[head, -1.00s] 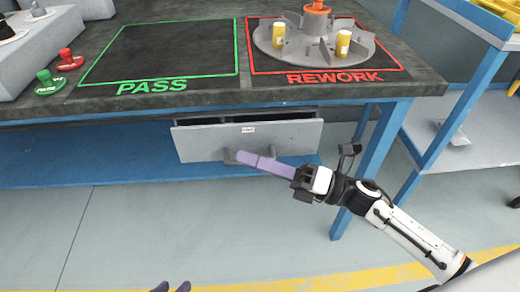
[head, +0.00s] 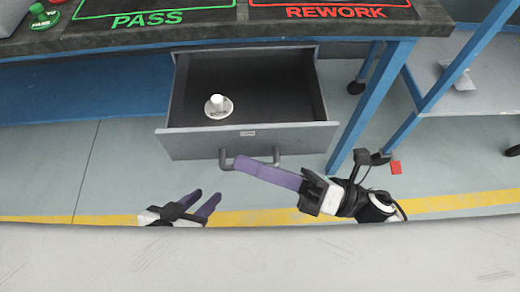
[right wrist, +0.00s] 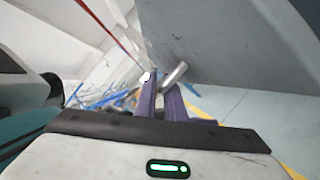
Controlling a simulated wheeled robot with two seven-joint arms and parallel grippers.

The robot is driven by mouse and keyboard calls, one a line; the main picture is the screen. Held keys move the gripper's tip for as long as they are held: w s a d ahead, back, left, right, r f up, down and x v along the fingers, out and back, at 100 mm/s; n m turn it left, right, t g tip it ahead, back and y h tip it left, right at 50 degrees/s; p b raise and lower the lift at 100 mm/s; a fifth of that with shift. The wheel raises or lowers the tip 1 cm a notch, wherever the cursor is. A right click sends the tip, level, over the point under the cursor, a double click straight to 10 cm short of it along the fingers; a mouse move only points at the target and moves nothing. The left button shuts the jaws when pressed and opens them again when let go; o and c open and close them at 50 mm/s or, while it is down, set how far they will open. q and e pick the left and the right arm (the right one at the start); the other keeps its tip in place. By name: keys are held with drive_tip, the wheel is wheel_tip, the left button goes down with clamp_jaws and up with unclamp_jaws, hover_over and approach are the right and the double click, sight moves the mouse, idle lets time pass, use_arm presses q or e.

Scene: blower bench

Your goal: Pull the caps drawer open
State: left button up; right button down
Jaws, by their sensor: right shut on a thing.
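The caps drawer (head: 292,139) is grey and pulled well out from under the bench, its inside showing. A white round flanged piece (head: 218,106) with a short upright stem sits inside, left of centre. The drawer's bar handle (head: 224,160) is on its front; part of the bar also shows in the right wrist view (right wrist: 176,73). My right gripper (head: 240,163), with purple fingers, is shut on the handle; it also shows in the right wrist view (right wrist: 160,88). My left gripper (head: 206,200) is open and empty, low and in front of the drawer.
The bench top (head: 245,27) is above the drawer, with PASS and REWORK areas. A blue bench leg (head: 362,125) stands right of the drawer. A blue-framed shelf unit (head: 455,70) is farther right. The floor left of the drawer is clear.

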drive_tip(key=c, duration=2.1)
unclamp_jaws()
drive_tip(key=shift+d, duration=0.1)
drive_tip(key=v, duration=1)
drive_tip(key=shift+d, duration=0.15)
